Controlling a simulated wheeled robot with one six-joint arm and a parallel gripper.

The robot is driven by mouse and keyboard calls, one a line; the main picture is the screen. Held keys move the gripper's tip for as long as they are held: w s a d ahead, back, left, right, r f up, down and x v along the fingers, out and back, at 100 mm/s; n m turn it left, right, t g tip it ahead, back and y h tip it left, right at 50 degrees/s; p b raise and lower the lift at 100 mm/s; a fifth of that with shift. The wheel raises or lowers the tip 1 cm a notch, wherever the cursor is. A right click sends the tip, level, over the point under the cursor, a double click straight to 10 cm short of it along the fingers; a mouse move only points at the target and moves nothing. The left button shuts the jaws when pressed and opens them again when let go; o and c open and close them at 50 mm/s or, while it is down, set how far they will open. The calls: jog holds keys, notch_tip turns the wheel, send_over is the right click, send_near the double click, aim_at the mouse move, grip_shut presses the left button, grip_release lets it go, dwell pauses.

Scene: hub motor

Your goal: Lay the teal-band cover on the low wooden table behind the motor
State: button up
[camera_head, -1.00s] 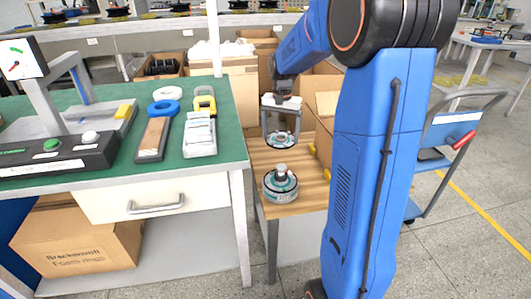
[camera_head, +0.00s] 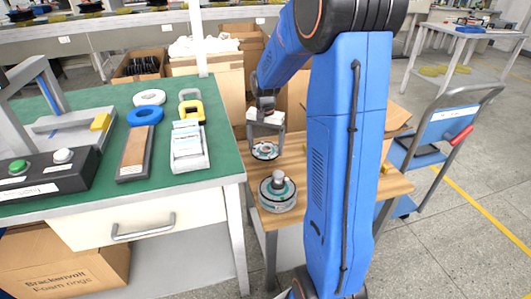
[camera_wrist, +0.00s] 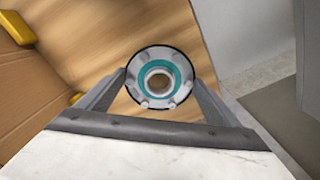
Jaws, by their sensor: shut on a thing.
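The teal-band cover (camera_wrist: 160,76) is a round silver disc with a teal ring and a central hole. My gripper (camera_head: 266,145) is shut on the cover, with a finger on each side of its rim. It holds the cover (camera_head: 265,151) over the back part of the low wooden table (camera_head: 325,168). The motor (camera_head: 278,192) stands upright on the table's front left part, with a teal band and a grey shaft on top. The cover is behind the motor and apart from it. I cannot tell how high the cover is above the wood.
A green-topped workbench (camera_head: 90,199) stands at the left, close to the table. Cardboard boxes (camera_head: 228,85) stand behind the table. A blue cart (camera_head: 437,140) is at the right. My arm hides part of the table. Bare wood shows around the cover in the wrist view.

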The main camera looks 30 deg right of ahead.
jog(key=shift+f, duration=1.6)
jog(key=shift+f, duration=0.1)
jog(key=o, duration=1)
notch_tip(320, 180, up, 12)
